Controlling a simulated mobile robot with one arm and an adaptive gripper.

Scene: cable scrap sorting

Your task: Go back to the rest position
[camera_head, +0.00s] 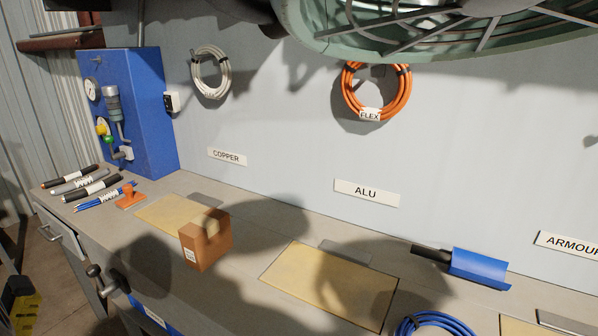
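My gripper does not show in this view, so I cannot see whether it is open or shut. Dark rounded shapes at the top edge are cut off, and I cannot tell what they are. Large soft shadows fall on the wall and across the workbench (225,285). A brown box (207,241) with a white label stands on the bench, at the front right edge of the left yellow mat (160,213). The middle yellow mat (335,283) is bare.
Several cable pieces (85,187) and an orange stamp-like block (130,196) lie at left beside a blue cabinet (128,112). A blue cable coil (433,325) and blue holder (478,267) are at right. A green grilled round object (325,38) hangs overhead. Orange cable (352,92) hangs on the wall.

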